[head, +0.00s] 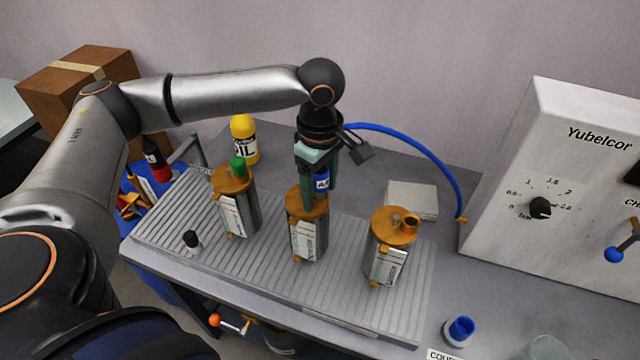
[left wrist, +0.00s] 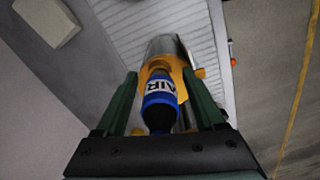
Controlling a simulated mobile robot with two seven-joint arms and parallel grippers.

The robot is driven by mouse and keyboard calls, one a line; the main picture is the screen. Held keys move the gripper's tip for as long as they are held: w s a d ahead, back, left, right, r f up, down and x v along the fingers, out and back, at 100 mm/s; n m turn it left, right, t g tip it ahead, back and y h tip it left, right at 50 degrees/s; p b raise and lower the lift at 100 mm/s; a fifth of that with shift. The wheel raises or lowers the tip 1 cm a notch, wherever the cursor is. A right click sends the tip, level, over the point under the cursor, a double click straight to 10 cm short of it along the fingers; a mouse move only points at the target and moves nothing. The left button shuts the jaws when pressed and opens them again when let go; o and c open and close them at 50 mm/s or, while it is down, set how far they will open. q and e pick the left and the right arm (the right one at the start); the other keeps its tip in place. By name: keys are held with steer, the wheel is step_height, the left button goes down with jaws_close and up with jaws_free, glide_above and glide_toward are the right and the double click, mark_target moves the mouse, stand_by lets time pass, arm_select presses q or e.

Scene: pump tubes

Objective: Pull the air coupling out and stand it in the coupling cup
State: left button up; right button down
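The blue air coupling (head: 322,183), marked AIR, stands upright on the orange top of the middle pump (head: 308,225). It also shows in the left wrist view (left wrist: 160,102). My left gripper (head: 318,190) points down over it. In the left wrist view its green fingers (left wrist: 161,85) are on either side of the coupling, with a narrow gap showing on each side. A blue cup-like holder (head: 460,330) stands at the lower right, by a partly cut-off label starting "COU". My right gripper is not in view.
A blue hose (head: 425,150) arcs from near my gripper to the white Yubelcor box (head: 560,165). Pumps with orange tops stand left (head: 236,205) and right (head: 390,250) on the ribbed tray (head: 340,300). A yellow oil bottle (head: 244,140) stands behind.

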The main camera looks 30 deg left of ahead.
mark_target(320, 176)
arm_select(q)
jaws_close()
stand_by(0.9)
steer(key=shift+w+r+p, duration=0.15)
steer(key=shift+r+p, duration=0.65)
steer(key=shift+p, duration=0.55)
stand_by(0.6)
stand_by(0.4)
steer(key=shift+r+p, duration=0.45)
steer(key=shift+r, duration=1.25)
